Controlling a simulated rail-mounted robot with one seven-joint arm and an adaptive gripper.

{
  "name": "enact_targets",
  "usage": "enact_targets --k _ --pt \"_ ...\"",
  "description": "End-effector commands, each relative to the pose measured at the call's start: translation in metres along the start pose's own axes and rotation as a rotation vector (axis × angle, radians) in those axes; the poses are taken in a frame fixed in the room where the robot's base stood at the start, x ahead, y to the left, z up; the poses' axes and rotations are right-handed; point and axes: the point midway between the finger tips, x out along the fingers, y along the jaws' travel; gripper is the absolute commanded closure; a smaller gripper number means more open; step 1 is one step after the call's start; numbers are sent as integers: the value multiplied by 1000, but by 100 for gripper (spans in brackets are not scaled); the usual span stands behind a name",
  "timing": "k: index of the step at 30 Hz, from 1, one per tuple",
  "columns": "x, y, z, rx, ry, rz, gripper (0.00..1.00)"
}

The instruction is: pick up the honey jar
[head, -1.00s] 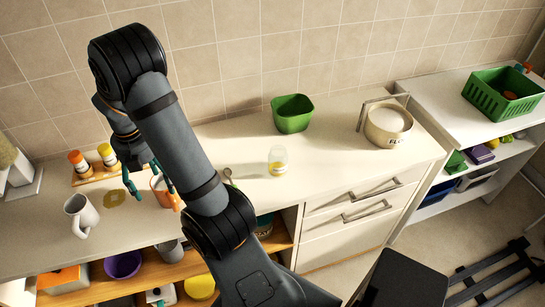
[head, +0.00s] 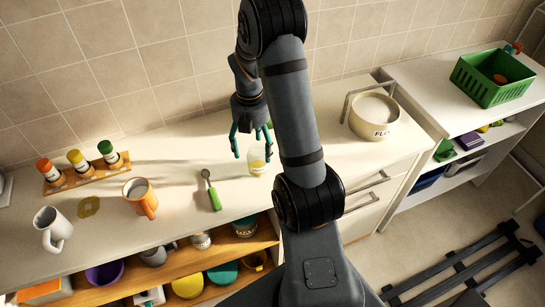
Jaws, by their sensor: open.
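The honey jar (head: 257,161) is a small clear jar with yellow contents, standing upright on the white counter (head: 185,196), just left of my arm. My gripper (head: 252,146) hangs fingers down from my arm, open, with its teal-tipped fingers spread. In the picture the fingers are just above and behind the jar, with one tip to its left and another near its right side. The exact gap between the fingers and the jar cannot be told from this view.
An ice-cream scoop with a green handle (head: 214,199) lies left of the jar. An orange mug (head: 140,197), a white mug (head: 52,229) and a spice rack (head: 85,180) stand further left. A cream pot (head: 373,115) is at right. A green bowl is mostly hidden behind my arm.

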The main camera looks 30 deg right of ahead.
Motion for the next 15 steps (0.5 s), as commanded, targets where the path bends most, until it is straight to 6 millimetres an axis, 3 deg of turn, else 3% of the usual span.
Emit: enact_targets --k 15 --pt "58 -10 2 3 2 -3 29"
